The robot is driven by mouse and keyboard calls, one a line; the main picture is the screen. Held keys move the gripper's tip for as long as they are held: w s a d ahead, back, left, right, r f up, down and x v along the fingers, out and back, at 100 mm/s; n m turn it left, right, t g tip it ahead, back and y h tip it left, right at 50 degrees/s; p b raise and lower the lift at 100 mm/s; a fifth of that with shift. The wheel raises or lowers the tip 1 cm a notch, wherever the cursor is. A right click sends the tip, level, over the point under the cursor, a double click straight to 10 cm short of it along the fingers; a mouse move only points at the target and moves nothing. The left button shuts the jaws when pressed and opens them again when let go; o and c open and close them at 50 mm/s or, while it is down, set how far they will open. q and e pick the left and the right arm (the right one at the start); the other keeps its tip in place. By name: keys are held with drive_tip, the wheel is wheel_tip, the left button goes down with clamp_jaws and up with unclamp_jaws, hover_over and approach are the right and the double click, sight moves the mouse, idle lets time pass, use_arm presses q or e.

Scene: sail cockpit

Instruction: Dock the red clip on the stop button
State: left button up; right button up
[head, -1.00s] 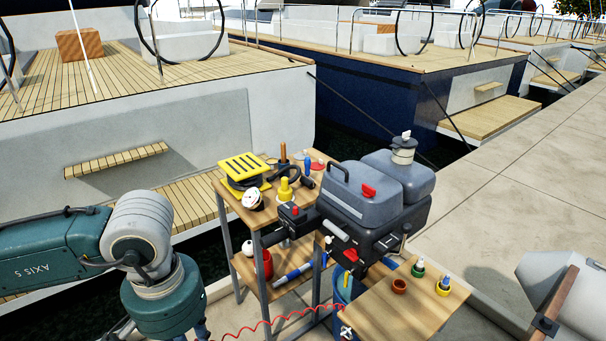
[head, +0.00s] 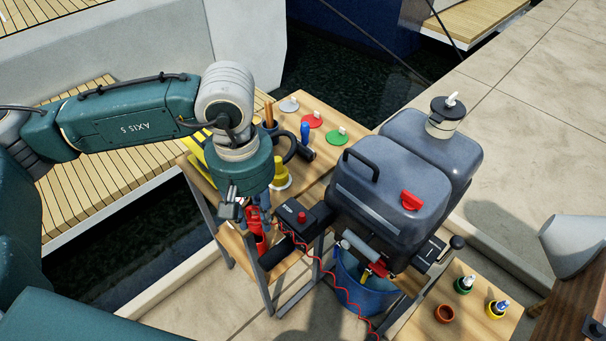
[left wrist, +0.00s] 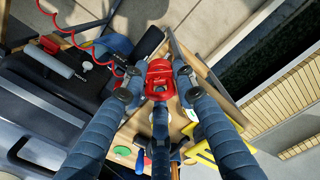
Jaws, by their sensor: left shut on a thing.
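In the left wrist view the gripper's fingers (left wrist: 157,86) close around the red clip (left wrist: 161,72). The stop button (head: 302,217) is a small red knob on a black housing at the front of the outboard motor, just right of the clip and apart from it. My right gripper is out of view.
The grey outboard motor (head: 383,185) stands right of the gripper. A red coiled cord (head: 330,284) hangs below the housing. The wooden tool table (head: 335,163) holds colored discs and tools. A blue bucket (head: 362,295) and a small side table (head: 474,323) stand in front.

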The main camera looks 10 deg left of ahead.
use_arm(q)
drive_tip(key=w+d+r+n+p, duration=0.2)
drive_tip(key=w+d+n+p, duration=0.3)
drive_tip(key=n, duration=0.9)
drive_tip(key=n+p, duration=0.7)
drive_tip(key=n, duration=1.1)
hover_over(302, 214)
drive_tip(key=shift+f, duration=0.75)
drive_tip(key=shift+f+b, duration=1.55)
drive_tip(key=shift+f, duration=1.15)
drive_tip(key=shift+b, duration=0.4)
drive_tip(key=shift+f+b, duration=0.5)
drive_tip(key=shift+f, duration=0.1)
drive_tip(key=o, duration=0.9)
